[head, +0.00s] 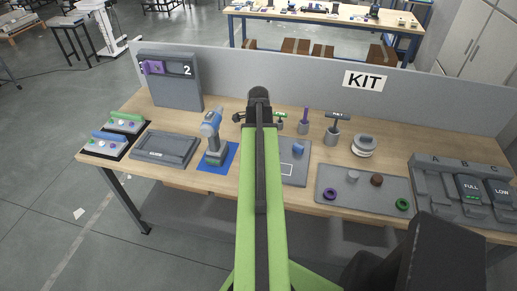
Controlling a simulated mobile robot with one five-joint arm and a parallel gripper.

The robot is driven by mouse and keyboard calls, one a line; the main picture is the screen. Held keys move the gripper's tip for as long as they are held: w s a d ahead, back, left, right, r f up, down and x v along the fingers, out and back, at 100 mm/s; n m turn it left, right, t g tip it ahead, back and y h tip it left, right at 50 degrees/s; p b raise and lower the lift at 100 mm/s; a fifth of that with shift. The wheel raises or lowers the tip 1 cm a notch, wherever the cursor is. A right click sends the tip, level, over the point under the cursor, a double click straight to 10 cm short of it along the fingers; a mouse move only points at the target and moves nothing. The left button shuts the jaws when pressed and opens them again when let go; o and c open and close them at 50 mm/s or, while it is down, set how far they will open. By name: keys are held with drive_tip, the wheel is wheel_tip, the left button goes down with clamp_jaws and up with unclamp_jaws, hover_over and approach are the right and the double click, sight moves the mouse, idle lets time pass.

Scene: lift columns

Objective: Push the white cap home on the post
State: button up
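A round stack of pale and grey layers (364,146) stands on the bench right of my arm; it looks like the white cap resting over a base. A post inside it is hidden, and I cannot tell how far down the cap sits. My green arm reaches up the middle of the head view and ends in a dark joint. The stack is apart from this arm, to its right.
A grey tray (337,203) with rings and small cylinders lies in front of the stack. Lettered holders (431,206) are at the right. A blue-grey drill (212,138) stands left of my arm. A grey panel closes the back.

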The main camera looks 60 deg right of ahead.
drive_tip(key=shift+f, duration=0.1)
idle(0.3)
drive_tip(key=shift+f+b, duration=0.35)
drive_tip(key=shift+b, duration=0.1)
idle(0.3)
drive_tip(key=shift+f+b, duration=0.45)
drive_tip(key=shift+a+f, duration=0.1)
drive_tip(key=shift+f, duration=0.05)
idle(1.1)
drive_tip(key=o, duration=1.4)
drive_tip(key=shift+o, duration=0.3)
drive_tip(key=o, duration=0.5)
drive_tip(key=shift+c, duration=0.2)
